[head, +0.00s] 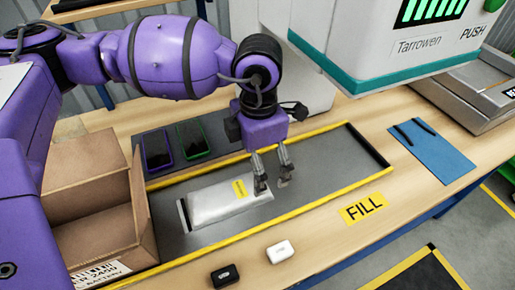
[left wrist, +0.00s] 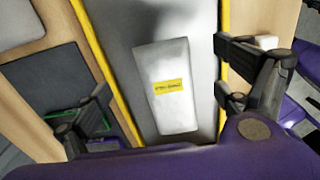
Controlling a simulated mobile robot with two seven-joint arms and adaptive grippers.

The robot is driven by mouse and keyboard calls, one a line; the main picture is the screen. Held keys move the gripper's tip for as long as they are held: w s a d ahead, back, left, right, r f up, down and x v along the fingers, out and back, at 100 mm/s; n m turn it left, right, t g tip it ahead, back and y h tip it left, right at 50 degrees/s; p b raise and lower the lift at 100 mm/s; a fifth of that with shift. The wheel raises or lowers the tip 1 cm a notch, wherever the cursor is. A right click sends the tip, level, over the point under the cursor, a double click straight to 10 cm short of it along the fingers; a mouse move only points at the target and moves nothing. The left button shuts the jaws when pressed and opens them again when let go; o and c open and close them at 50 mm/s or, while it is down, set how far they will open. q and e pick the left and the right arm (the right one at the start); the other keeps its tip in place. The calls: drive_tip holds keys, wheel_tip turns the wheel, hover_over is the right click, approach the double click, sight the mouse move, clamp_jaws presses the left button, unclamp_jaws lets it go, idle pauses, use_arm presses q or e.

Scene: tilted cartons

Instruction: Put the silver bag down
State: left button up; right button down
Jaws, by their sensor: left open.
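The silver bag (head: 217,203) lies flat on the grey, yellow-edged strip (head: 310,160) of the table. It has a yellow label, and the left wrist view also shows the bag (left wrist: 165,100) between my fingers' sides. My left gripper (head: 271,185) is open, with its fingertips at the bag's right end in the head view. In the left wrist view the left gripper (left wrist: 155,105) has its fingers wide apart and nothing held between them. I cannot tell whether a fingertip touches the bag. My right gripper is in neither view.
An open cardboard carton (head: 95,205) stands left of the strip. Two phones, one purple-edged (head: 157,147) and one green-edged (head: 193,138), lie on a dark mat behind. A white case (head: 280,251) and a black case (head: 225,276) sit in front. A blue mat (head: 435,150) lies right.

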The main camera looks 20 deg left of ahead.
use_arm(q)
drive_tip(key=f, duration=0.6)
drive_tip(key=shift+s+a+f, duration=0.1)
drive_tip(key=shift+s+f, duration=0.25)
drive_tip(key=shift+f, duration=0.05)
drive_tip(key=shift+r, duration=0.1)
drive_tip(key=c, duration=1.3)
